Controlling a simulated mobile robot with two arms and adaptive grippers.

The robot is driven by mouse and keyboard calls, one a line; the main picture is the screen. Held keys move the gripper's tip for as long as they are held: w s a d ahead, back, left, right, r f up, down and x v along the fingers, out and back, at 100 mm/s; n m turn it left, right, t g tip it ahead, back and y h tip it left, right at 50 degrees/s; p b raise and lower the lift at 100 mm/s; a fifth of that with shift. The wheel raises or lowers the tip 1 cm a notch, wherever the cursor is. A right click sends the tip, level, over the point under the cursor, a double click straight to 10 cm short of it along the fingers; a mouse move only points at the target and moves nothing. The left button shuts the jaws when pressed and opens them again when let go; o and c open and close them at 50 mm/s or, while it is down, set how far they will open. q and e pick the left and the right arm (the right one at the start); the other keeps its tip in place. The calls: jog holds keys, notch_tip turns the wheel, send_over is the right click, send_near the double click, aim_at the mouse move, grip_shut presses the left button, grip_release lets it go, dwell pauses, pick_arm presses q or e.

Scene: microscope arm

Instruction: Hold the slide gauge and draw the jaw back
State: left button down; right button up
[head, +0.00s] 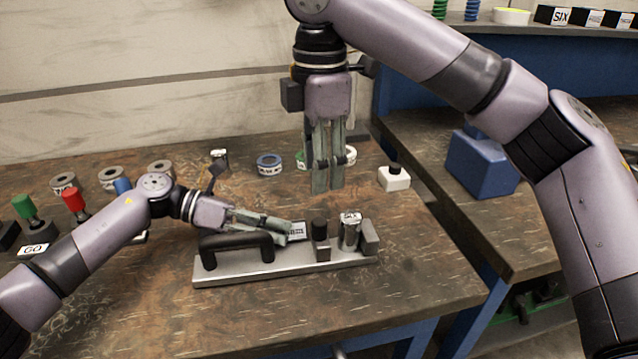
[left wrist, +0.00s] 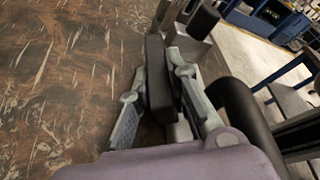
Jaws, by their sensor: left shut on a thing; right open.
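The slide gauge has a pale metal base (head: 215,277), a black arched handle (head: 238,241), a dark jaw with a black knob (head: 320,231) and a grey end block (head: 369,238). A silver labelled cylinder (head: 350,230) stands between jaw and end block. My left gripper (head: 285,232) reaches in behind the handle and is shut on a dark flat block (left wrist: 158,80), seemingly part of the gauge. The handle (left wrist: 246,118) is to the right of the fingers in the left wrist view. My right gripper (head: 328,188) is open, empty and pointing down, above and apart from the jaw knob.
Red and green knobs (head: 75,202) are at the left. A blue box (head: 482,163) sits on the right bench. The bench front is clear.

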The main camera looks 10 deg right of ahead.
pick_arm(q)
jog(key=shift+r, duration=0.25)
jog(key=c, duration=1.6)
grip_release()
jog(key=shift+c, duration=0.2)
jog(key=shift+o, duration=1)
jog(key=shift+f, duration=0.2)
